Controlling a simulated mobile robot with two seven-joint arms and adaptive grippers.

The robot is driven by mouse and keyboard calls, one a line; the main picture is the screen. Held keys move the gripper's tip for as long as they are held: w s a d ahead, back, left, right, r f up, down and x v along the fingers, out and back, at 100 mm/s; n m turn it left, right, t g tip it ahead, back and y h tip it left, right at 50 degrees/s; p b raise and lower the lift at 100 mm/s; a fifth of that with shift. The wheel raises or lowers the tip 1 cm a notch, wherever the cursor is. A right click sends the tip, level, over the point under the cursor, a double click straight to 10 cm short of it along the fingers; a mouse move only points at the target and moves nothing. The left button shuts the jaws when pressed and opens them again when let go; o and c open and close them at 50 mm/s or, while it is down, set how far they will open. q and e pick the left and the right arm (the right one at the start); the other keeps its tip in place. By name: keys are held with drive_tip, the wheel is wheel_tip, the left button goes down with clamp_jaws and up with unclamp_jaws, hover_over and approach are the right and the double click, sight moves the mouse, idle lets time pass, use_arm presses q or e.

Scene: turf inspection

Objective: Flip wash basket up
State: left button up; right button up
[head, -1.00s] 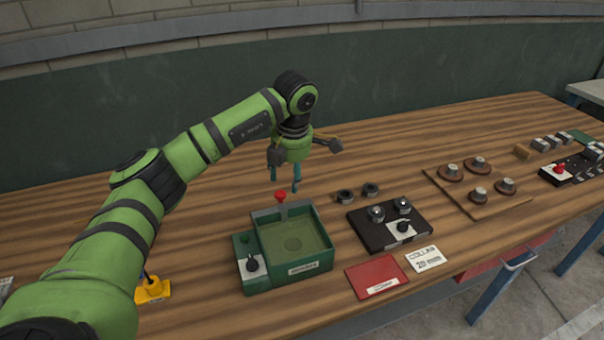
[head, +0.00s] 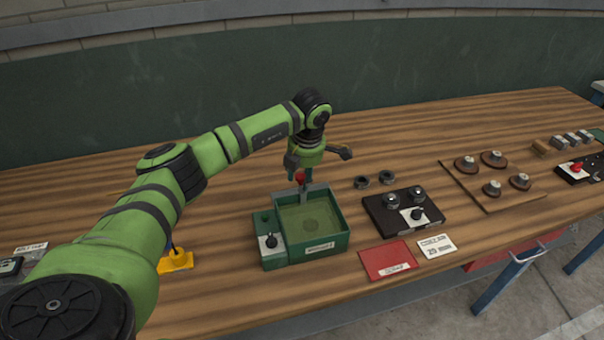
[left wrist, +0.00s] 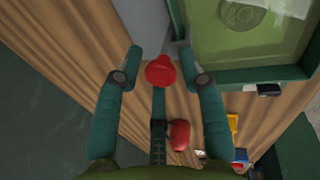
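The green wash box (head: 345,238) stands on the bench, with a tray of murky green liquid (head: 310,216) inside. A faint darker shape shows low in the liquid; I cannot tell if it is the basket. A red knob (head: 300,177) stands upright on a grey piece at the tray's back edge. My left gripper (head: 297,180) is right at this knob, pointing down. In the left wrist view the gripper (left wrist: 159,65) is open, with the red knob (left wrist: 160,72) between its two teal fingers and a gap on each side. My right gripper is not in view.
A black panel with two round pieces (head: 404,212), two dark rings (head: 374,181), a red card (head: 388,260) and a white label card (head: 437,245) lie to the right. A yellow stand (head: 175,262) is at left. Bare wood lies behind the box.

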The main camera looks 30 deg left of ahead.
use_arm(q)
clamp_jaws()
drive_tip(key=shift+r, duration=0.1)
drive_tip(key=v, duration=0.1)
drive_tip(key=p+v, duration=0.1)
drive_tip(key=v, duration=0.1)
drive_tip(key=a+p+v, duration=0.1)
drive_tip(key=v, duration=0.1)
drive_tip(key=shift+w+d+r, duration=0.1)
drive_tip(key=shift+w, duration=0.35)
drive_tip(key=o, duration=0.7)
unclamp_jaws()
drive_tip(key=shift+c, duration=0.2)
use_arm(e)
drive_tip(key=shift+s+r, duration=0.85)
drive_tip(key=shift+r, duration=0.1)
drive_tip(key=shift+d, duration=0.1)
use_arm(q)
drive_tip(key=v, duration=1.2)
